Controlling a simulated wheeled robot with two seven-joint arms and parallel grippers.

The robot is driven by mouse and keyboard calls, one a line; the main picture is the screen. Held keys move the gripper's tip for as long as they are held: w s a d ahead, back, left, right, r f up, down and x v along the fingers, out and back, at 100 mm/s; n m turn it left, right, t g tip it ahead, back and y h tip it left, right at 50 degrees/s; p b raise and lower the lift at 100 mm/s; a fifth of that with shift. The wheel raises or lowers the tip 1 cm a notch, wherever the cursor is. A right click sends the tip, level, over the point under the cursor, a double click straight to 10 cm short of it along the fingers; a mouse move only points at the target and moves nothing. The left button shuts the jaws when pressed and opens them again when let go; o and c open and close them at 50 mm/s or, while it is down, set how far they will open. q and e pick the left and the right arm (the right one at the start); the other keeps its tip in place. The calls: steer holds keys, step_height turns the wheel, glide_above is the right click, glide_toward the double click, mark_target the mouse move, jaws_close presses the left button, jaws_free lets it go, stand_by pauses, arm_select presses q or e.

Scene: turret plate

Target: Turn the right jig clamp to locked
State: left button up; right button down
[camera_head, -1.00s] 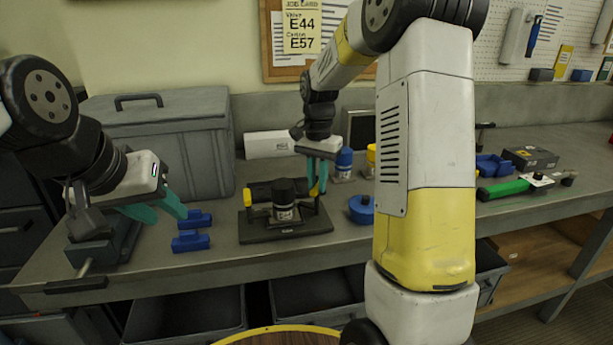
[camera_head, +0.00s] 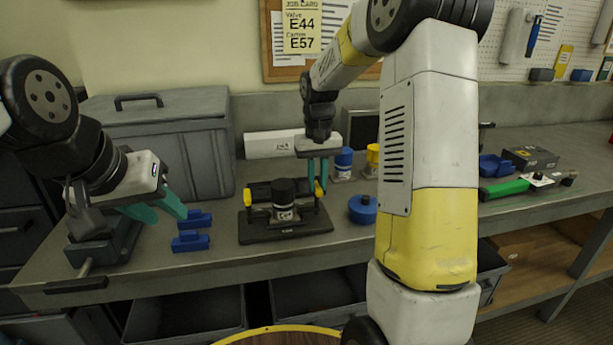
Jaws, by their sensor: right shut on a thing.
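The jig (camera_head: 252,230) is a black plate on the bench, with a black-capped cylinder (camera_head: 285,198) standing upright in its middle. The right jig clamp (camera_head: 319,189) is at the jig's right side, with a yellow end showing. My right gripper (camera_head: 318,177) points down from above and is shut on this clamp; its teal fingers hide part of it. The clamp's exact angle is hard to tell. A second yellow clamp end (camera_head: 247,197) shows at the jig's left. My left gripper (camera_head: 157,208) is open and empty, left of the jig near two blue parts.
Blue parts (camera_head: 191,241) lie between my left gripper and the jig. A grey vise (camera_head: 100,246) is at the left front. A blue round piece (camera_head: 363,209) sits right of the jig. A grey toolbox (camera_head: 165,145) stands behind. My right arm hides some of the bench.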

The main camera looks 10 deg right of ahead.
steer(key=shift+w, duration=0.1)
stand_by(0.4)
steer(key=c, duration=1.4)
jaws_free()
steer(key=shift+o, duration=0.2)
steer(key=shift+r, duration=4)
steer(key=s+a+r+t+y, duration=0.1)
steer(key=s+t, duration=0.2)
steer(key=s, duration=0.9)
steer(key=s+a+r+t+y, duration=0.1)
steer(key=s+r+t, duration=0.1)
steer(key=s, duration=1)
steer(key=shift+s+r+t, duration=0.2)
steer(key=shift+r+t, duration=0.05)
steer(key=shift+t, duration=0.35)
